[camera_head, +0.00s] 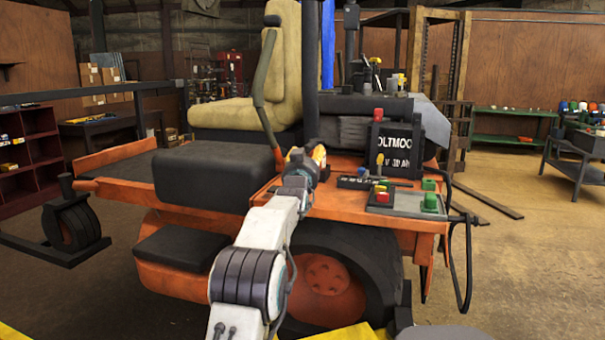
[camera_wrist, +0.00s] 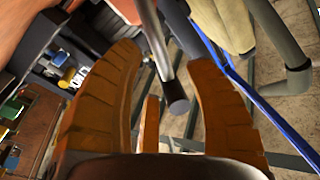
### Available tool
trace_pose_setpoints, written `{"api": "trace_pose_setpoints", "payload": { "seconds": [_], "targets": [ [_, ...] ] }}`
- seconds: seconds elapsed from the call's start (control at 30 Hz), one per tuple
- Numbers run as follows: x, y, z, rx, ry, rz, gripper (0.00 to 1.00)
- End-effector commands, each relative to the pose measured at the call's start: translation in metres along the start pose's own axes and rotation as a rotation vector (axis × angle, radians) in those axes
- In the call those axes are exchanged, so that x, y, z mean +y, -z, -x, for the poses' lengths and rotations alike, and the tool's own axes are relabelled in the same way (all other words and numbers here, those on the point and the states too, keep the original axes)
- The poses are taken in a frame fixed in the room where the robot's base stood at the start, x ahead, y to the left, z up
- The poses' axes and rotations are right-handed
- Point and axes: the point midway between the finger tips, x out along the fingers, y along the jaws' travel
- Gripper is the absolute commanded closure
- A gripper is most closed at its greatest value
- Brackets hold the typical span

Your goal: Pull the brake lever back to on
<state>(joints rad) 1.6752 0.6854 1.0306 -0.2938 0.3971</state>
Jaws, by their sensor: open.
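My gripper (camera_head: 312,158) is at the side of the orange mower, just above its deck and in front of the seat. A grey rod with a black end (camera_wrist: 176,98), which looks like the brake lever, runs down from the top between the fingers. The fingers stand on either side of it with gaps showing. I cannot tell how deep it sits between them. In the head view I cannot make this lever out; my gripper may hide it.
The tan seat (camera_head: 245,104) and a dark upright post (camera_head: 311,70) stand close to my gripper. A black panel with white lettering (camera_head: 394,150) and a small tray with coloured knobs (camera_head: 405,202) are to the right. A large wheel (camera_head: 330,280) is below. Open floor lies right.

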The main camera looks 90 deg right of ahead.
Motion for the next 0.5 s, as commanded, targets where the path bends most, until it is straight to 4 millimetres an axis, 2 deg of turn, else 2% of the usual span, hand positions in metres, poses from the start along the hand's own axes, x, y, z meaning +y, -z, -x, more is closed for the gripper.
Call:
{"api": "trace_pose_setpoints", "payload": {
  "seconds": [0.5],
  "targets": [
    [0.000, 0.000, 0.055, -0.001, -0.001, 0.000, 0.53]
  ]
}}
